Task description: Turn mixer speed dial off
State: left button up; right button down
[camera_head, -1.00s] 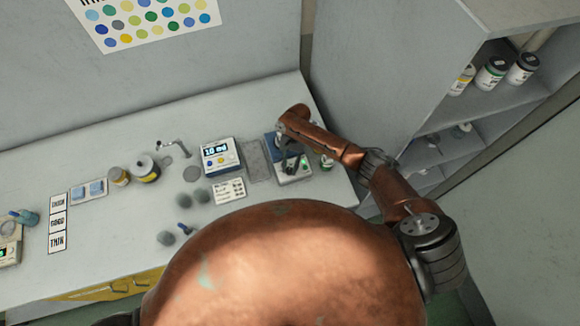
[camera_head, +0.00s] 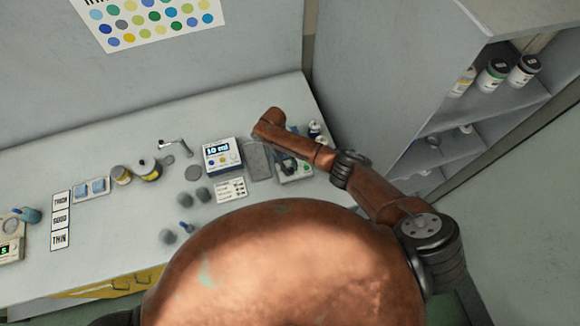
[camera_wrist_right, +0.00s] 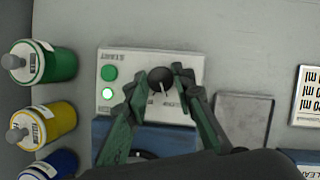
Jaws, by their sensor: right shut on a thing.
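The mixer (camera_wrist_right: 150,60) shows in the right wrist view as a pale control panel with a blue part below it. Its black speed dial (camera_wrist_right: 158,76) has a pale pointer line. Two green round buttons sit left of the dial; the lower one glows. My right gripper (camera_wrist_right: 160,88) has a finger on each side of the dial and is shut on it. In the head view the mixer (camera_head: 303,175) stands at the bench's right end, partly hidden by my right arm. My right gripper (camera_head: 287,163) is small and dark there. My left gripper is not in view.
Green (camera_wrist_right: 54,63), yellow (camera_wrist_right: 50,125) and blue-labelled bottles stand left of the mixer in the wrist view. A grey pad (camera_head: 258,162) and a box with a lit display (camera_head: 222,154) are beside it. Jars, stones and cards lie further left.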

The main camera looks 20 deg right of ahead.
jog(key=n, duration=0.2)
jog(key=n+h+p, duration=0.1)
jog(key=n, duration=0.1)
jog(key=shift+s+a+r+n+t+h+p, duration=0.1)
jog(key=shift+a+n+t+h+p, duration=0.05)
jog(key=shift+n+t+h+p, duration=0.2)
jog(key=shift+s+a+n+t+h+p, duration=0.1)
jog(key=shift+n+t+h+p, duration=0.3)
jog(key=shift+n, duration=0.85)
jog(key=shift+n+t+h+p, duration=0.1)
jog(key=shift+n+t+p, duration=0.55)
jog(key=shift+n, duration=0.55)
jog(key=c, duration=1.6)
grip_release()
jog(key=v, duration=1.1)
jog(key=shift+a+r, duration=0.1)
jog(key=shift+r, duration=0.25)
